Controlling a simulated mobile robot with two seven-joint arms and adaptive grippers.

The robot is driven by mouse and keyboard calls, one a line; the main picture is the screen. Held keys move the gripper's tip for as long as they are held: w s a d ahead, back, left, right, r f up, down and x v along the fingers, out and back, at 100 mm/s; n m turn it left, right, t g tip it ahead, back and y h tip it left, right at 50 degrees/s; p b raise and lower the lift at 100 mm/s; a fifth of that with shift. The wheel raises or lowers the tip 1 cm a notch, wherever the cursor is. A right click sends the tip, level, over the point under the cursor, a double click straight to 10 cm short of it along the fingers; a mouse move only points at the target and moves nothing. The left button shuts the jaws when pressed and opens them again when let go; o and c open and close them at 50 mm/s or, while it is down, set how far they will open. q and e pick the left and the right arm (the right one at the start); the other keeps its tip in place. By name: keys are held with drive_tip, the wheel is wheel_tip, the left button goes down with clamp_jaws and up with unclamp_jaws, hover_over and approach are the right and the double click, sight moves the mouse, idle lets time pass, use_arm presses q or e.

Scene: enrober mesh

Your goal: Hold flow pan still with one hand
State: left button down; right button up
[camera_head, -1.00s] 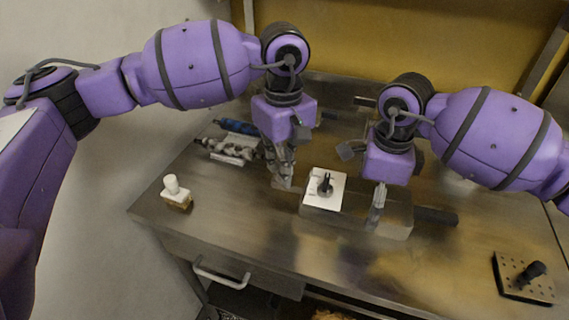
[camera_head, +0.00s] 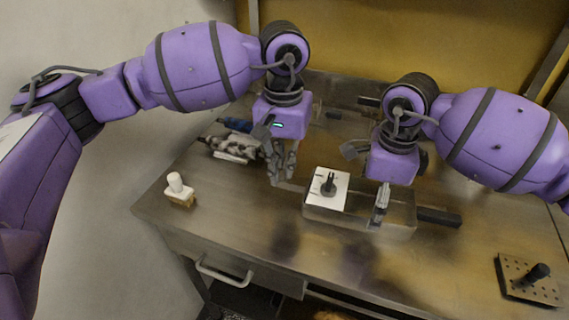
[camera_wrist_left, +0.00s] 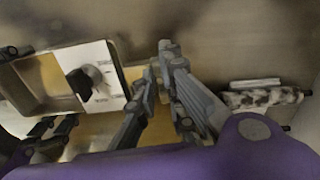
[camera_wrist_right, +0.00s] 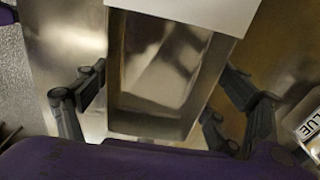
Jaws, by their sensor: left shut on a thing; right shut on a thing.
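The flow pan (camera_head: 395,228) is a shallow metal pan on the steel worktop, with a dark handle (camera_head: 438,217) at its right. A white plate (camera_head: 321,181) with a black knob (camera_head: 328,185) covers its left part. My right gripper (camera_head: 381,207) is shut on the pan; the right wrist view shows its fingers on both sides of the pan (camera_wrist_right: 150,100). My left gripper (camera_head: 280,177) is at the pan's left end, shut on what looks like a thin strip there. The left wrist view shows the knob (camera_wrist_left: 80,83) beside its fingers; the grip is partly hidden.
A white-topped piece on a tan block (camera_head: 180,190) stands at the worktop's left edge. A mottled roll (camera_head: 236,147) and a blue item (camera_head: 234,124) lie behind. A perforated plate with a black grip (camera_head: 528,281) is at far right. The front worktop is clear.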

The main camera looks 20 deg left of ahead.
sight(284, 169)
use_arm(q)
drive_tip(key=shift+m, duration=0.5)
drive_tip(key=c, duration=1.8)
unclamp_jaws()
drive_tip(key=shift+c, duration=0.2)
wheel_tip(284, 169, up, 12)
